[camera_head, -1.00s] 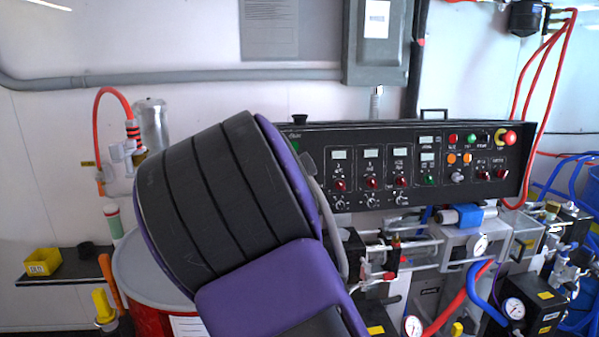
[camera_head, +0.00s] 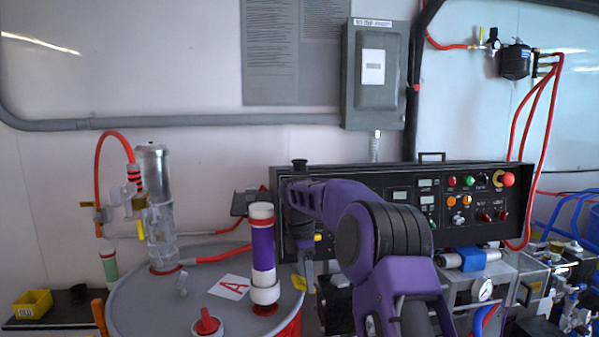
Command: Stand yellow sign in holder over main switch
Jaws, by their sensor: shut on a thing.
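My arm reaches in from the bottom and its far end points down beside the left end of the black control panel (camera_head: 460,231). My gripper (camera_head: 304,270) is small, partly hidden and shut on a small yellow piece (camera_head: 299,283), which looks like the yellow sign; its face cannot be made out. It hangs just right of the drum with the white-and-purple cylinder. A red-and-yellow round switch (camera_head: 506,179) sits at the panel's upper right. A thin black bracket (camera_head: 432,156) stands on the panel's top edge. I cannot tell for certain which part is the sign holder.
The drum (camera_head: 210,290) carries a clear cylinder (camera_head: 156,205), a purple-and-white cylinder (camera_head: 263,250) and a red cap (camera_head: 206,323). A grey electrical box (camera_head: 374,75) is on the wall above the panel. Gauges and hoses crowd the lower right. A yellow bin (camera_head: 33,303) sits far left.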

